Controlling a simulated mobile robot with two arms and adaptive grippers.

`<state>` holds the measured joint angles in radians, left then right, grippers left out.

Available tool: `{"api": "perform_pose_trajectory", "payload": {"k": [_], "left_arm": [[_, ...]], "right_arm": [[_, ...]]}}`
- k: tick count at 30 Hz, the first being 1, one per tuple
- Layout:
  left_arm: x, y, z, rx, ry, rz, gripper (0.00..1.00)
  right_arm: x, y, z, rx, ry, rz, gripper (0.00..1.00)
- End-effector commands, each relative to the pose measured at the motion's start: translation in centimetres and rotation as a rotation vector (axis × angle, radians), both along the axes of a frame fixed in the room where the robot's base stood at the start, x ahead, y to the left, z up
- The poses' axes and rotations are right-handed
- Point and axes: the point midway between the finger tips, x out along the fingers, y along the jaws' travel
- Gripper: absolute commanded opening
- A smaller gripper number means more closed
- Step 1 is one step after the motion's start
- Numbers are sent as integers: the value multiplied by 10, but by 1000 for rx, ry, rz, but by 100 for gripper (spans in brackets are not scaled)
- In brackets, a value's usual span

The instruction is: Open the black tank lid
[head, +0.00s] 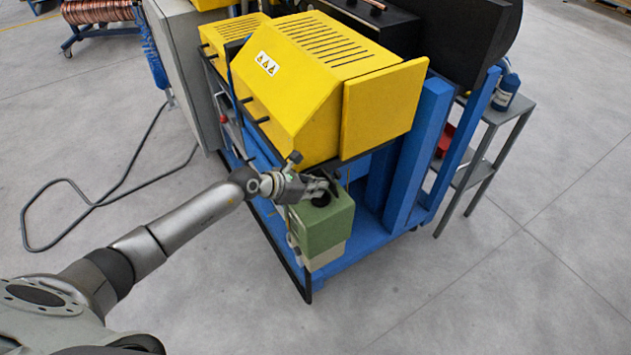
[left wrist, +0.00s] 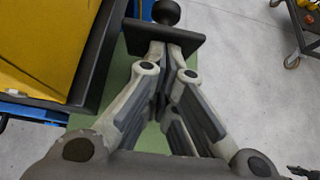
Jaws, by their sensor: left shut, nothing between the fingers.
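The green tank (head: 325,228) stands at the near lower corner of the blue machine frame; its green body also shows under my fingers in the left wrist view (left wrist: 148,140). The black lid (left wrist: 190,43) is a dark plate with a round black knob (left wrist: 166,12) beyond it, ahead of my fingertips. My left gripper (head: 322,188) is over the tank top, shut and empty. In the left wrist view its fingertips (left wrist: 170,52) meet at the plate's near edge; I cannot tell whether they touch it. A dark round patch shows on the tank top, partly covered by the gripper. My right gripper is not in view.
The yellow machine housing (head: 310,85) rises right behind and above the tank. Blue posts (head: 420,150) stand to its right. The floor in front is clear.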

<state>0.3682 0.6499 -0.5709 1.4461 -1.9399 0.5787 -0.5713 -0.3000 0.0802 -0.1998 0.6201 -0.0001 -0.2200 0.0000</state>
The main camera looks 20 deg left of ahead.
Motion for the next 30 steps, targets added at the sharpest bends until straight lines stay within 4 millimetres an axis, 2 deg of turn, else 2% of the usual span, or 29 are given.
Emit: {"api": "perform_pose_trajectory", "payload": {"k": [14,24,30], "left_arm": [[3,-2,4,0,0,0,0],[3,-2,19,0,0,0,0],[3,0,22,0,0,1,0]], "right_arm": [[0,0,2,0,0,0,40],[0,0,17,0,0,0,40],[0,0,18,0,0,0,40]]}}
